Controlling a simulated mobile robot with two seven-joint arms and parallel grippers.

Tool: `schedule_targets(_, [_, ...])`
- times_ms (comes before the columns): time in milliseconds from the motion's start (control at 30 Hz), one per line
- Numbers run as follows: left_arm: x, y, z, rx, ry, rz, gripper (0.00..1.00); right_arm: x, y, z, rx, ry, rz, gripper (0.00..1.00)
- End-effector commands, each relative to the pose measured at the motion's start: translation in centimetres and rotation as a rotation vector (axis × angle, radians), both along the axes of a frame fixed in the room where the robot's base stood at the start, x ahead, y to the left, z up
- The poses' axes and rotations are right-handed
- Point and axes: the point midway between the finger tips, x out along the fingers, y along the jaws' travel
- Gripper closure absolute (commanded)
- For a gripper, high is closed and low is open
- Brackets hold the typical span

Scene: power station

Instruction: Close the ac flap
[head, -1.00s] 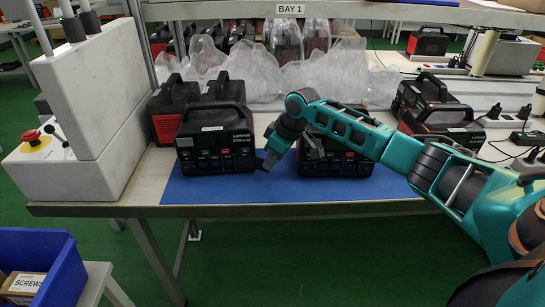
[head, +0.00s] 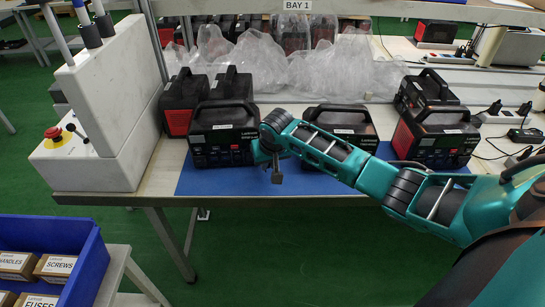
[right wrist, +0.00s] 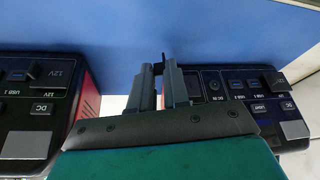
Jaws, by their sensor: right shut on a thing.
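A black power station (head: 222,140) stands on the blue mat (head: 215,184), its socket panel facing me. My right gripper (head: 277,174) is at its lower right front corner, pointing down. In the right wrist view my right gripper (right wrist: 168,75) is shut on a thin dark piece, which looks like the ac flap (right wrist: 160,62), at the edge of the upside-down socket panel (right wrist: 235,85). The fingers hide most of that piece, so how far the flap stands open cannot be told. My left gripper is not in view.
A second power station (head: 345,120) stands to the right, partly behind my right arm; others (head: 440,140) stand farther right. A white console (head: 95,120) with a red button is on the left. A blue bin (head: 85,262) of boxes is at the lower left.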

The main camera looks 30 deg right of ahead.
Motion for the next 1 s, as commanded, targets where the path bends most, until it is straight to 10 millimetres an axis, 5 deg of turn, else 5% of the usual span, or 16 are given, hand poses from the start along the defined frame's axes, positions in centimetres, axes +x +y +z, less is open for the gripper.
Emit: schedule_targets(1000, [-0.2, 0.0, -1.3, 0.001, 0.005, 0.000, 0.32, 2.4, 4.3, -0.3, 0.000, 0.008, -0.927, 1.00])
